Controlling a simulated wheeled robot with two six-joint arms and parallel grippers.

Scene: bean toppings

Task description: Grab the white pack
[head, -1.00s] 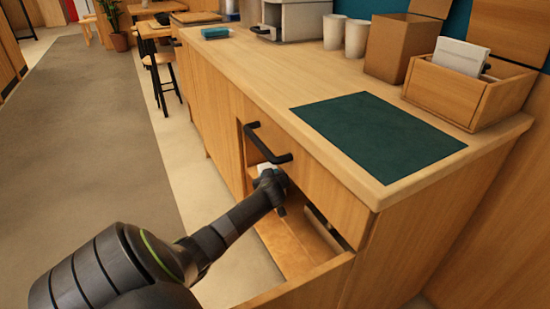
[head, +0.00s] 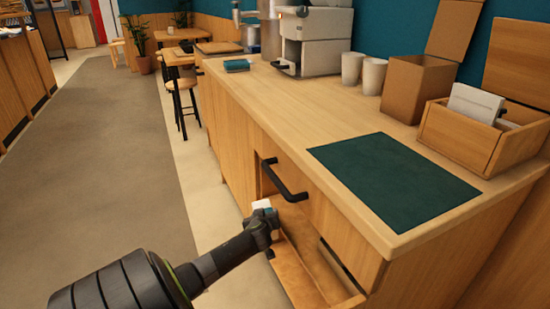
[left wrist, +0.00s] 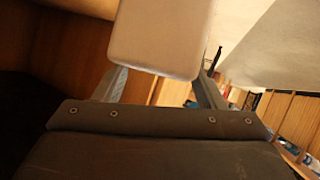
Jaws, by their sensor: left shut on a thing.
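The white pack (head: 261,204) shows as a small pale block at the tip of my left gripper (head: 266,214) in the head view, at the open front of the cabinet below the counter. In the left wrist view the pack (left wrist: 162,38) fills the top middle, with a finger on each side of it. My left gripper (left wrist: 160,84) is shut on it. Much of the pack is hidden by the gripper in the head view. My right gripper is not in view.
The counter carries a dark green mat (head: 393,182), white cups (head: 373,76), a coffee machine (head: 316,42) and a wooden box (head: 485,148) holding white items. Clear floor lies left.

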